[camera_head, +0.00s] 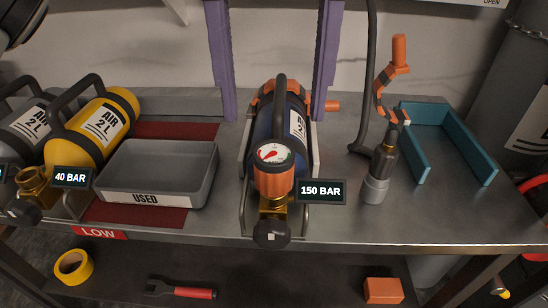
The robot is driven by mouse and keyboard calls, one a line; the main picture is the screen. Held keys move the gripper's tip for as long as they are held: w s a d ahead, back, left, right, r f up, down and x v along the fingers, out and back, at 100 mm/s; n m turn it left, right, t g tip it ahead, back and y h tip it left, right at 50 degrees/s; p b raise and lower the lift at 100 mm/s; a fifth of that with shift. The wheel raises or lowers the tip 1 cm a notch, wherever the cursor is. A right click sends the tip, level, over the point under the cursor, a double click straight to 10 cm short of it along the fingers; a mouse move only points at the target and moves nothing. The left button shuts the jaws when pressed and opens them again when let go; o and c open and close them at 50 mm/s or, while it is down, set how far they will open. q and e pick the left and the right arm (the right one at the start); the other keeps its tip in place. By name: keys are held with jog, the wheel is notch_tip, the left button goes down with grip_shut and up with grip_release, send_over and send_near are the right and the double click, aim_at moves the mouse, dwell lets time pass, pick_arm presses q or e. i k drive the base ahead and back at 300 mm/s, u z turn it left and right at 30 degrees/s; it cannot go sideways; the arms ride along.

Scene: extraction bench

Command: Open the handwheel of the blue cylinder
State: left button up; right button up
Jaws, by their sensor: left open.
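The blue cylinder (264,125) lies in a metal cradle at the middle of the bench, its valve end toward me. Its black handwheel (271,233) sits at the front of the brass valve (273,203), over the bench's front edge. A round gauge (273,154) with an orange body stands above the valve. A sign beside it reads 150 BAR (321,190). Dark parts of my left gripper (18,22) show at the top left corner, far from the handwheel; its fingertips are not clearly seen. It holds nothing visible. My right gripper is not in view.
A yellow cylinder (92,130) and a grey one (25,118) lie at left, with a 40 BAR sign (73,177). A grey tray (207,180) marked USED stands between. A hose fitting (376,185) and teal holder (476,157) are at right. Purple posts flank the blue cylinder.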

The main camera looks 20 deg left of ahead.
aim_at(272, 234)
jog(key=k, duration=1)
